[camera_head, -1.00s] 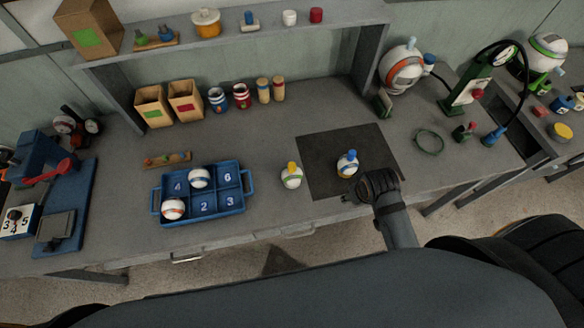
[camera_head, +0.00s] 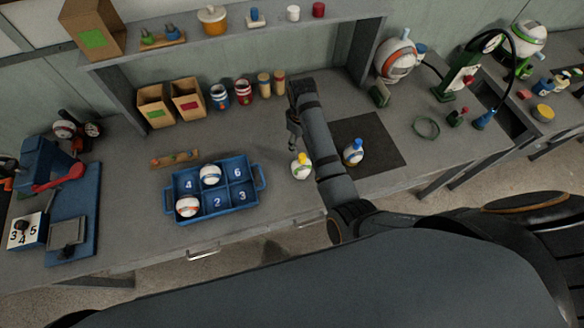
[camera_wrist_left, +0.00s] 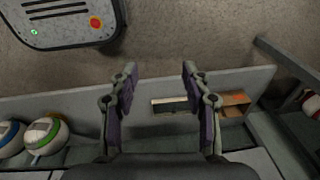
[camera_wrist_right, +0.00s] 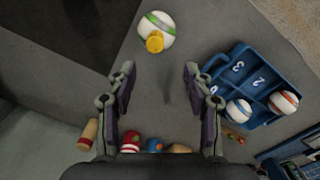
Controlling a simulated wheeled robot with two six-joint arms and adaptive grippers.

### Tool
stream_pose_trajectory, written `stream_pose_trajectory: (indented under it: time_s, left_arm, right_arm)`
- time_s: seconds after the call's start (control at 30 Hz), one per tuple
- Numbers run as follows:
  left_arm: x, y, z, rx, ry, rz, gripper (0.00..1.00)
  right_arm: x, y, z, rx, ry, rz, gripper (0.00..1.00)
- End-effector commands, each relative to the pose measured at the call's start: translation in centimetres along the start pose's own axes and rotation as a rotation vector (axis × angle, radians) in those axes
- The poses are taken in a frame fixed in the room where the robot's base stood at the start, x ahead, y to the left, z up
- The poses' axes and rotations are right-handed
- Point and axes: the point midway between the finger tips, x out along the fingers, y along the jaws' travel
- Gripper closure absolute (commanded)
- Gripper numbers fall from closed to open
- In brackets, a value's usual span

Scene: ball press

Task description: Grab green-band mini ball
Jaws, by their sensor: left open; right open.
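The green-band mini ball (camera_head: 301,168) is white with a yellow cap and stands on the bench between the blue tray (camera_head: 256,195) and the dark mat (camera_head: 385,150). In the right wrist view the same ball (camera_wrist_right: 157,22) shows its green band, beyond the fingertips and apart from them. My right gripper (camera_head: 292,138) hangs over the bench just behind the ball; in its wrist view the jaws (camera_wrist_right: 159,72) are open and empty. My left gripper is outside the head view; in its own wrist view it (camera_wrist_left: 160,75) is open and empty.
A blue-band ball (camera_head: 353,153) with a yellow base and blue cap stands on the mat. The numbered tray holds a blue-band ball (camera_head: 210,174) and an orange-band ball (camera_head: 187,207). Cups (camera_head: 243,91) and boxes (camera_head: 188,97) stand at the back.

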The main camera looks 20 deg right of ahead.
Motion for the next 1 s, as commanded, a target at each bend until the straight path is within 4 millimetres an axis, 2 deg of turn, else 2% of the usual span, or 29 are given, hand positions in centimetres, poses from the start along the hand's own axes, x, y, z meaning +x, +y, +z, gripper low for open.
stream_pose_trajectory:
  time_s: [0.07,0.2,0.3,0.37,0.47,0.6,0.7,0.87,1.0]
  left_arm:
    - [0.0,-0.2,0.0,0.001,0.000,-0.002,0.52]
    - [0.0,1.8,0.0,-0.009,0.000,0.021,0.52]
    - [-0.1,3.4,-0.1,-0.017,0.001,0.040,0.52]
    - [-0.1,3.7,-0.1,-0.019,0.001,0.044,0.52]
    - [-0.1,3.3,-0.1,-0.017,0.001,0.039,0.52]
    - [0.0,1.3,-0.1,-0.007,0.001,0.016,0.52]
    - [0.0,0.6,-0.1,-0.003,0.001,0.007,0.52]
    - [0.0,1.0,-0.1,-0.005,0.001,0.012,0.52]
    - [0.0,2.4,-0.1,-0.012,0.001,0.029,0.52]
  right_arm:
    - [1.5,0.0,0.2,0.001,-0.006,0.000,0.48]
    - [3.8,0.0,0.1,0.002,-0.004,0.000,0.48]
    - [4.7,0.0,0.1,0.003,-0.002,0.001,0.48]
    - [4.9,0.0,0.1,0.003,-0.001,0.001,0.48]
    - [5.2,-0.1,0.1,0.003,-0.002,0.000,0.48]
    - [7.4,-0.6,-0.2,0.003,-0.004,-0.001,0.48]
    - [9.0,-0.6,-0.3,0.004,-0.004,0.001,0.48]
    - [10.1,-0.5,-0.4,0.004,-0.001,0.002,0.48]
    - [10.1,-0.5,-0.4,0.004,0.000,0.002,0.48]
